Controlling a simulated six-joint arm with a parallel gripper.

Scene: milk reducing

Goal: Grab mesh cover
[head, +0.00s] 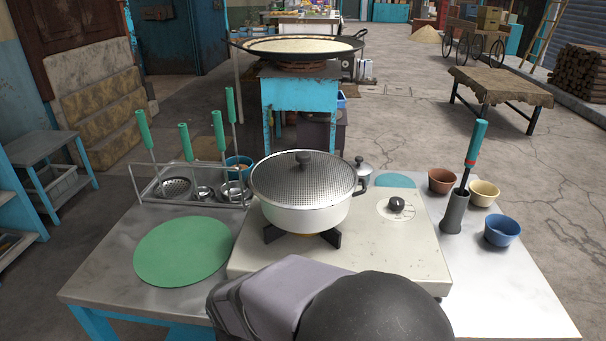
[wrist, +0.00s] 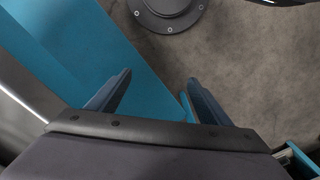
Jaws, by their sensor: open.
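The mesh cover (head: 303,176) is a round, perforated grey lid with a dark knob (head: 304,158) in its middle. It lies on top of a white pot (head: 306,217), which stands on the stove's burner. In the wrist view my gripper (wrist: 158,78) is open, with its two fingers apart and nothing between them. It points down past the blue edge of the table toward the floor. In the head view my arm shows at the bottom middle, in front of the stove, and the fingers are hidden. The mesh cover is not in the wrist view.
The pot stands on a pale stove (head: 390,250). A green round mat (head: 183,251) lies to the left, with a rack of green-handled ladles (head: 190,190) behind it. At right are a dark holder (head: 454,212) with a green-handled tool and several small bowls (head: 501,230). The table's front right is clear.

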